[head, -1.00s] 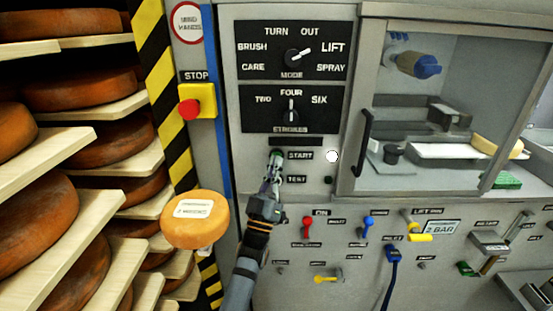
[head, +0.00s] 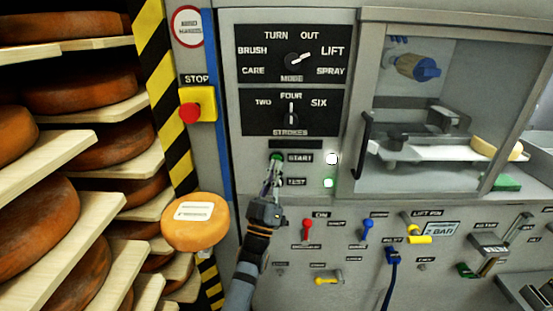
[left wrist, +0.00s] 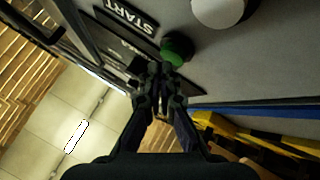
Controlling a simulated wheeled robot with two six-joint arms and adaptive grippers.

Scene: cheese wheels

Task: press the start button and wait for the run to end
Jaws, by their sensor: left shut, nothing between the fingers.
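The green start button (head: 277,157) is on the grey control panel, left of the word START. In the left wrist view the green button (left wrist: 178,48) shows just beyond my fingertips. My left gripper (head: 273,178) is shut and empty, just below the start button and apart from it; its fingers (left wrist: 160,98) also show in the left wrist view. A green lamp (head: 328,183) is lit on the panel, below a white lamp (head: 332,158). The mode knob (head: 293,62) points toward LIFT, the strokes knob (head: 291,118) toward FOUR. My right gripper is not in view.
A red stop button (head: 189,111) on a yellow box is to the left. A cheese wheel (head: 195,222) with a label stands below it. Shelves (head: 85,219) of cheese wheels fill the left. A glazed cabinet (head: 455,90) with a black handle is at the right.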

